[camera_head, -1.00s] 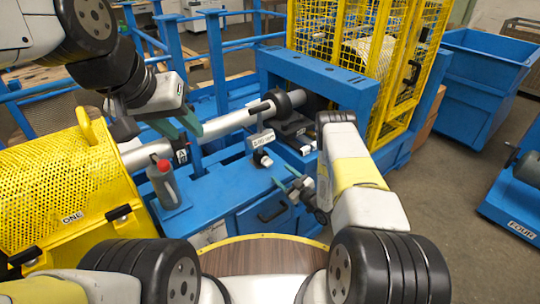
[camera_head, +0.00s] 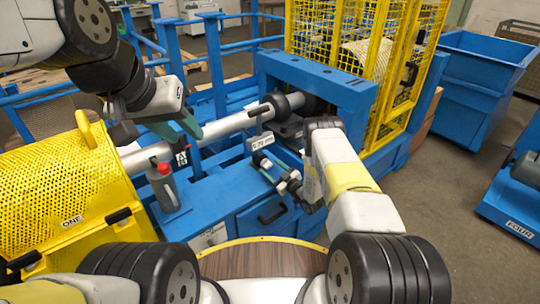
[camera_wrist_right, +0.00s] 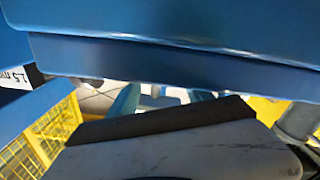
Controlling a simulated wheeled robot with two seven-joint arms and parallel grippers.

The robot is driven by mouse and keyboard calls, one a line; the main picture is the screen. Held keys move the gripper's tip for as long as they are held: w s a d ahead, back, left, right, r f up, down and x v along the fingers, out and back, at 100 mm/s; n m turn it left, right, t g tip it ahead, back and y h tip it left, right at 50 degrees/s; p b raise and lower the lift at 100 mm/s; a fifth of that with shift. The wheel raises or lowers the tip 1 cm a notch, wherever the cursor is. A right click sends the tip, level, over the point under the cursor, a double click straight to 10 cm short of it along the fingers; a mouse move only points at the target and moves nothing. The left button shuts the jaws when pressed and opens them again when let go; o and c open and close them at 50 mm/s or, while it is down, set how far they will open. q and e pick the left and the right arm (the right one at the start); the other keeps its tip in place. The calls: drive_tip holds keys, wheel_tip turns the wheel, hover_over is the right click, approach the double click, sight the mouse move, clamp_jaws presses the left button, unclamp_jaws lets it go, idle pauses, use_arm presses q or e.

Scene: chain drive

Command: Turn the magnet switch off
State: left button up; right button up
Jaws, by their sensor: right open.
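A small grey device with a white label (camera_head: 261,142) stands on the blue machine bed, by the long grey shaft. A small white-and-black part just below it may be the magnet switch (camera_head: 262,160), but its setting is too small to read. My right gripper (camera_head: 270,172) is open with its teal fingers close to that part; I cannot tell whether they touch it. The right wrist view shows a teal finger (camera_wrist_right: 125,104), with large blue surfaces across the top. My left gripper (camera_head: 180,128) hangs by the shaft at the left; its jaw gap is unclear.
A grey bottle with a red cap (camera_head: 163,185) stands on the bed at the left. A yellow perforated guard (camera_head: 70,185) is on the left, and a yellow mesh cage (camera_head: 345,40) is behind. A blue bin (camera_head: 480,75) stands at the right.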

drive_tip(key=shift+c, duration=0.5)
clamp_jaws()
drive_tip(key=shift+n, duration=0.8)
drive_tip(key=shift+o, duration=0.5)
unclamp_jaws()
